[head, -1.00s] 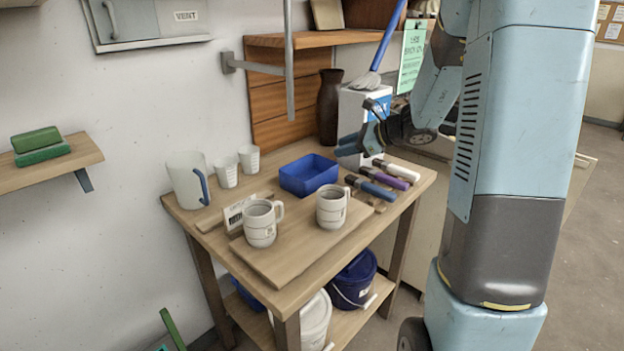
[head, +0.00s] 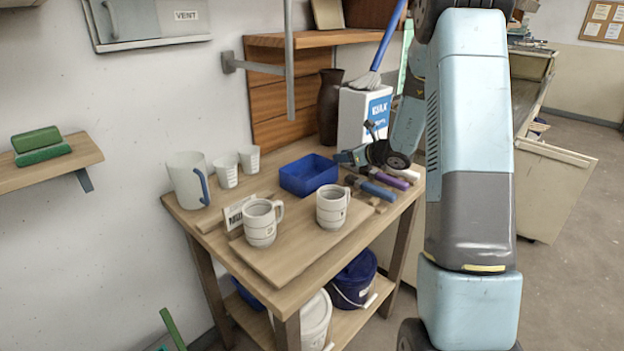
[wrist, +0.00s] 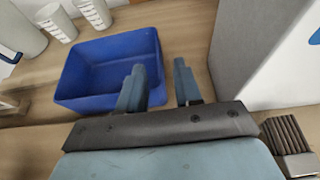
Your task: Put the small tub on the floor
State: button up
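The small tub is the blue open box (head: 309,184) on the worktable (head: 230,258). It looks empty in the wrist view (wrist: 88,101). My gripper (head: 341,157) is at the tub's right side in the head view. In the wrist view my gripper (wrist: 159,67) is open, with a gap between its two fingers. One finger overlaps the tub's right wall in the picture and the other is to the right of the tub. I cannot tell whether either finger touches the wall. The floor (head: 572,262) shows at the right.
Two mugs (head: 262,226) stand on a board in front of the tub. A pitcher (head: 184,180) and two cups stand to its left. A white box (head: 353,112) and dark vase (head: 327,100) stand behind; brushes (head: 375,188) lie at right. Buckets (head: 353,282) sit on the lower shelf.

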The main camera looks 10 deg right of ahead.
jog(key=shift+x, duration=3.45)
jog(key=shift+s, duration=0.15)
jog(key=shift+c, duration=0.4)
grip_shut()
